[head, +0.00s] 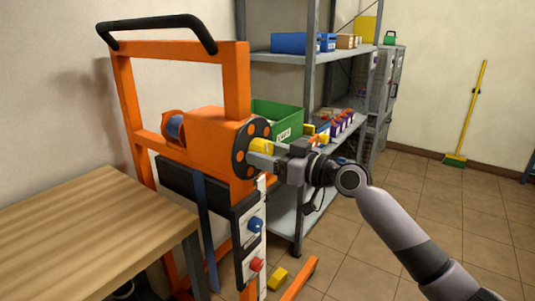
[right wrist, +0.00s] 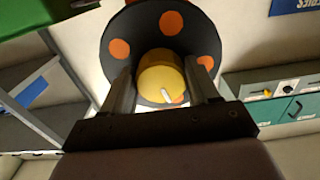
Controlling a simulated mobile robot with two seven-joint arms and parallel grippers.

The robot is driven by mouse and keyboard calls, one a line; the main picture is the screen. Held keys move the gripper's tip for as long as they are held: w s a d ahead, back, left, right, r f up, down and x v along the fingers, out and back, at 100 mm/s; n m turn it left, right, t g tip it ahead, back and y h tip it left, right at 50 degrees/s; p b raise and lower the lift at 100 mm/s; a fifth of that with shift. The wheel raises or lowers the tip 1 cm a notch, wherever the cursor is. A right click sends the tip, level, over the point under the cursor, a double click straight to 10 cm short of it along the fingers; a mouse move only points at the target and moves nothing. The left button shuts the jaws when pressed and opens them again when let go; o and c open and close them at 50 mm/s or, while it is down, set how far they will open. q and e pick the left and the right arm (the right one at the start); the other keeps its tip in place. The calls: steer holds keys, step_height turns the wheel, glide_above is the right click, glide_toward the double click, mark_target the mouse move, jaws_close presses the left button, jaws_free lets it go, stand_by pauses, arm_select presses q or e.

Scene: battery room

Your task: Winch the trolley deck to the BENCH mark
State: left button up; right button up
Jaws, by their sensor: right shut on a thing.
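The orange trolley (head: 232,90) stands beside the bench (head: 90,225), with a black push handle on top. Its winch has an orange housing (head: 205,132) and a black wheel with orange dots (head: 241,150). A yellow knob (head: 259,145) sticks out from the wheel. My right gripper (head: 264,160) is shut on this knob. In the right wrist view the yellow knob (right wrist: 160,72) sits between both fingers (right wrist: 166,90), in front of the dotted wheel (right wrist: 118,48). A blue strap (head: 207,235) hangs below the winch. I cannot clearly make out the deck or a BENCH mark. My left gripper is out of view.
Grey shelving (head: 311,100) with a green bin (head: 278,120) stands close behind my right gripper.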

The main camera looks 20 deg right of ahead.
steer(key=m, duration=0.2)
steer(key=shift+m+p, duration=0.3)
steer(key=shift+p, duration=0.05)
steer(key=shift+s+a+m+p, duration=0.1)
steer(key=shift+m+p, duration=0.25)
steer(key=shift+m, duration=0.55)
steer(key=shift+f+m, duration=0.15)
steer(key=shift+m, duration=0.55)
steer(key=o, duration=1)
